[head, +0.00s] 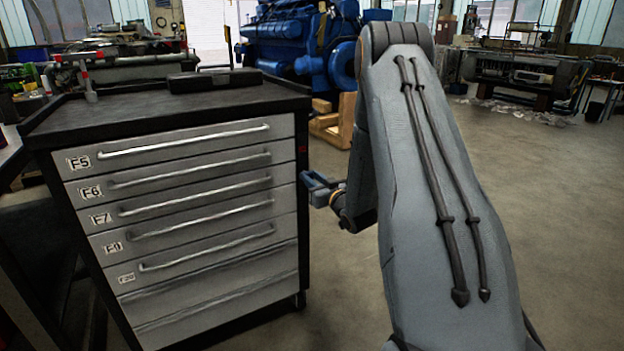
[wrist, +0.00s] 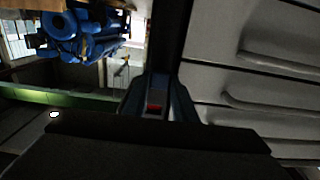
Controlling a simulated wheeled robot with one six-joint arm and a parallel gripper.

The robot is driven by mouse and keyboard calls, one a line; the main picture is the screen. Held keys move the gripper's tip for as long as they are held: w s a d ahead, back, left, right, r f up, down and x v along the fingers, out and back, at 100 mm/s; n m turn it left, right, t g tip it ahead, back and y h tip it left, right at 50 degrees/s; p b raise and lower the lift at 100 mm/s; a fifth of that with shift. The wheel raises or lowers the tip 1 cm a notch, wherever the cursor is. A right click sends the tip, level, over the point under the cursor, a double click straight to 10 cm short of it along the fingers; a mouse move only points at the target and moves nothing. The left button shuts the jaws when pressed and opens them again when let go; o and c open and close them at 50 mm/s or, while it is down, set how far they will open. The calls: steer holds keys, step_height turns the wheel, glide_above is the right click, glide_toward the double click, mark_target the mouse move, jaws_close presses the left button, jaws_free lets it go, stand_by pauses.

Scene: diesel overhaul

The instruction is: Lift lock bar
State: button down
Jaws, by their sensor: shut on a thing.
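The tool cabinet (head: 190,205) has a stack of grey drawers with long handles. The lock bar (head: 302,140) looks to be the dark upright strip at the right edge of its drawer front, with a small red mark. In the wrist view, the lock bar (wrist: 172,40) runs up from between my fingers as a dark strip. My gripper (head: 309,182) is at the cabinet's right front edge, at about mid-height. It is shut on the bar. A small red patch shows between the fingers (wrist: 155,95). The exact grip is dark and partly hidden.
The drawers in view look closed. A black case (head: 215,80) lies on the cabinet top. A blue engine (head: 300,40) on wooden blocks (head: 335,120) stands behind. A dark bench (head: 12,165) is at the left. The floor (head: 540,190) on the right is clear.

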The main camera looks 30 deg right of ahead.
steer(key=shift+r+p, duration=0.5)
steer(key=shift+r, duration=0.7)
steer(key=c, duration=1.4)
jaws_free()
steer(key=shift+r, duration=0.1)
steer(key=shift+c, duration=0.2)
steer(key=shift+s, duration=0.15)
steer(key=s, duration=0.7)
steer(key=shift+s, duration=0.25)
